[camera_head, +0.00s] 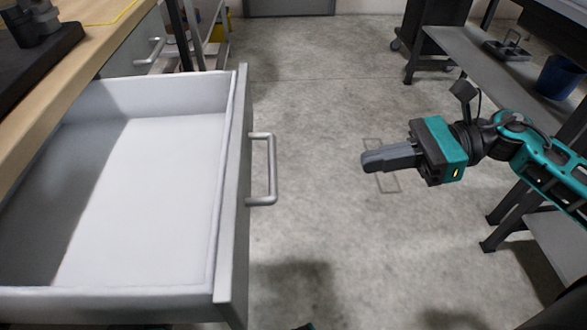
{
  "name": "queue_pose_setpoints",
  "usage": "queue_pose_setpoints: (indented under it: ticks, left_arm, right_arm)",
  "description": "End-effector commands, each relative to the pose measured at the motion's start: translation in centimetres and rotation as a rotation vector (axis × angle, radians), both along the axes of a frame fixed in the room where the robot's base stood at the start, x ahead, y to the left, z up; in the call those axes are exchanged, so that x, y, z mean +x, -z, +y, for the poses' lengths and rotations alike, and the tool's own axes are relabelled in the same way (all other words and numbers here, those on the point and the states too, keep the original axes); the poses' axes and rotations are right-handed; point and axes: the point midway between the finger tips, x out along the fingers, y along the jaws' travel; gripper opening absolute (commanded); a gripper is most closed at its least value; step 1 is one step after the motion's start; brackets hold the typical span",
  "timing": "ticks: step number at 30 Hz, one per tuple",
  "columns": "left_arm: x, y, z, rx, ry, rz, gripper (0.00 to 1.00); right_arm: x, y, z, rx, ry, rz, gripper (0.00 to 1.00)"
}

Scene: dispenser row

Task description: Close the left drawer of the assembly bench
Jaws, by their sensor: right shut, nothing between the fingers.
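A grey-white drawer (240,215) of the wooden-topped assembly bench (75,85) stands pulled far out at the left of the head view. It is empty. Its front panel faces right and carries a metal bar handle (272,170). My right gripper (368,162) is shut and empty. It points left towards the handle, with a clear gap of floor showing between them. My left gripper does not show clearly; only a small dark and teal bit is at the bottom edge.
Another handle (150,52) is on a closed drawer further back. A dark workbench with a shelf (470,60) and a blue bin (559,77) stands at the right. A dark fixture (35,45) sits on the bench top. The concrete floor (320,100) between is open.

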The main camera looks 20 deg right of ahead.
Motion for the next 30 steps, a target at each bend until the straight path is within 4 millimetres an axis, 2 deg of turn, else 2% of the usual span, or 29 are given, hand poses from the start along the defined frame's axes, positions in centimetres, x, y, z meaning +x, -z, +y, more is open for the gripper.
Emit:
queue_pose_setpoints:
  ticks: [18,24,30]
  left_arm:
    - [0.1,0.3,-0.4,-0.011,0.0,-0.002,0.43]
    - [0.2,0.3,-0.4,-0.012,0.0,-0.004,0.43]
    - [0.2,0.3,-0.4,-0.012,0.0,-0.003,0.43]
  right_arm:
    - [2.8,1.8,9.6,0.006,0.002,0.0,0.0]
    - [3.3,2.3,11.3,0.006,0.003,0.002,0.0]
    - [3.4,2.4,11.7,0.004,0.004,0.003,0.0]
